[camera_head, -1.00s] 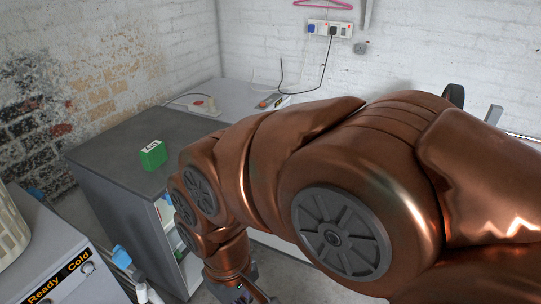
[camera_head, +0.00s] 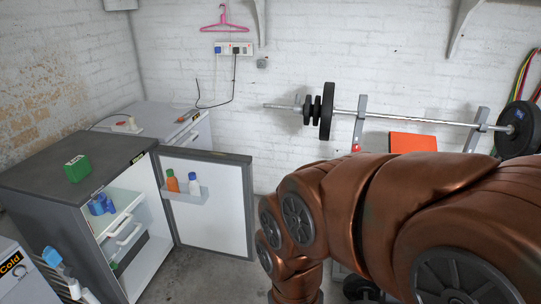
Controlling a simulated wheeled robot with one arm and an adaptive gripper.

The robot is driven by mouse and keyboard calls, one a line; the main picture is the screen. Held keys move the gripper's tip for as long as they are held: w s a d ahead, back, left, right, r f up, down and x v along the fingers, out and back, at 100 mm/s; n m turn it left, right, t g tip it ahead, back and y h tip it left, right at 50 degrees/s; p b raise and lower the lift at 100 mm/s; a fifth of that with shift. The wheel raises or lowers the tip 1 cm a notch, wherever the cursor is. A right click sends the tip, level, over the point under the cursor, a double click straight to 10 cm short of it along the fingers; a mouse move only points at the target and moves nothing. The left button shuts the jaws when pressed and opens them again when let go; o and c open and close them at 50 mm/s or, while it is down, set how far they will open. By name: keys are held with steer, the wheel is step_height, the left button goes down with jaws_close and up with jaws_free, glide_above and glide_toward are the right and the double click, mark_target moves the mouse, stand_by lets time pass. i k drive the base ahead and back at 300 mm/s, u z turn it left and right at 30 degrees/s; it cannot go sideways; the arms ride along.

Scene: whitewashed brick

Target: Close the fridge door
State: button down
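The fridge (camera_head: 60,207) is a grey cabinet with a dark top at the left. Its door (camera_head: 219,215) stands wide open, swung out to the right, with its white inner face toward me. A door shelf (camera_head: 186,194) holds an orange bottle (camera_head: 172,181) and a white bottle (camera_head: 194,185). Inside the fridge are white shelves or drawers and a blue item (camera_head: 101,204). My gripper is below the frame and hidden.
A green box (camera_head: 77,169) sits on the fridge top. A white cabinet (camera_head: 150,124) stands behind. A barbell (camera_head: 400,118) on a rack is along the back wall. A water cooler or dispenser (camera_head: 20,278) is at the lower left. Bare floor (camera_head: 200,280) lies before the door.

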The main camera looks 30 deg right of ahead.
mark_target(222, 223)
steer(key=z, duration=0.3)
steer(key=i, duration=1.9)
steer(key=u, duration=1)
steer(key=i, duration=0.35)
steer(key=u, duration=0.2)
